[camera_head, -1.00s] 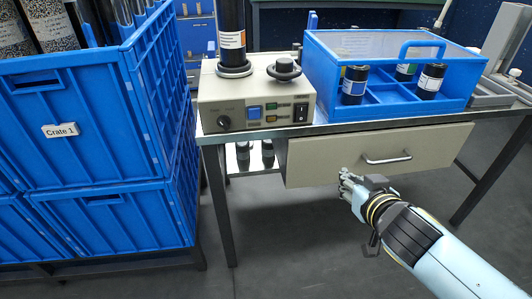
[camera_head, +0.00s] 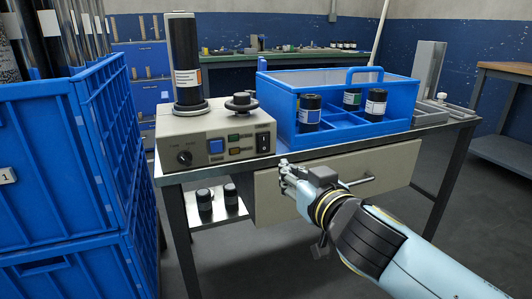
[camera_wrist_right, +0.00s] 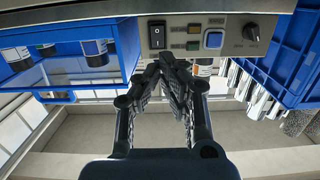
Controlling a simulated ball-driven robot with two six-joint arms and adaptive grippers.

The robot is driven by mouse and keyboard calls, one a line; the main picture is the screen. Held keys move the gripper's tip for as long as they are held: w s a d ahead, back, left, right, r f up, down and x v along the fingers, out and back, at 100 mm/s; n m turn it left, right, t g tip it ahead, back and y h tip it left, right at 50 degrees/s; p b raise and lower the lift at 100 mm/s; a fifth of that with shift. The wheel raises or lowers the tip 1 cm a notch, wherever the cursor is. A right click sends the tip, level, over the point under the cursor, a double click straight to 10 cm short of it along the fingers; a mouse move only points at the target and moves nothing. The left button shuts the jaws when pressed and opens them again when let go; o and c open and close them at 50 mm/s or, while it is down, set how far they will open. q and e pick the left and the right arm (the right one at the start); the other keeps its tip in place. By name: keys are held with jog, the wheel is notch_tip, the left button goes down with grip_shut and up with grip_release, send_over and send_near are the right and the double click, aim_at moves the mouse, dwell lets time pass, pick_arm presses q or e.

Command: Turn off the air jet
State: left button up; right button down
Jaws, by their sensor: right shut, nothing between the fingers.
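A beige control box (camera_head: 216,142) sits on the left end of the metal table. Its front has a black rocker switch (camera_head: 263,142), a blue button (camera_head: 216,146), small green and amber buttons and a black knob (camera_head: 184,157). The panel also shows in the right wrist view, with the rocker switch (camera_wrist_right: 157,35) left of the blue button (camera_wrist_right: 213,39). I cannot tell which control belongs to the air jet. My right gripper (camera_head: 286,172) is shut and empty, below and right of the rocker switch, in front of the drawer. My left gripper is out of view.
A black bottle (camera_head: 186,60) and a black round knob-like part (camera_head: 241,103) stand on the box. A blue divided bin (camera_head: 335,132) with several dark jars is to its right. Blue crates (camera_head: 45,165) rise at the left. A drawer (camera_head: 385,170) is under the tabletop.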

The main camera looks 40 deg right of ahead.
aim_at(262, 149)
jog(key=x, duration=1.2)
jog(key=shift+w+d, duration=0.1)
jog(key=shift+w, duration=0.05)
jog(key=shift+w+d+f, duration=0.1)
jog(key=shift+w+f, duration=0.05)
jog(key=shift+w, duration=0.3)
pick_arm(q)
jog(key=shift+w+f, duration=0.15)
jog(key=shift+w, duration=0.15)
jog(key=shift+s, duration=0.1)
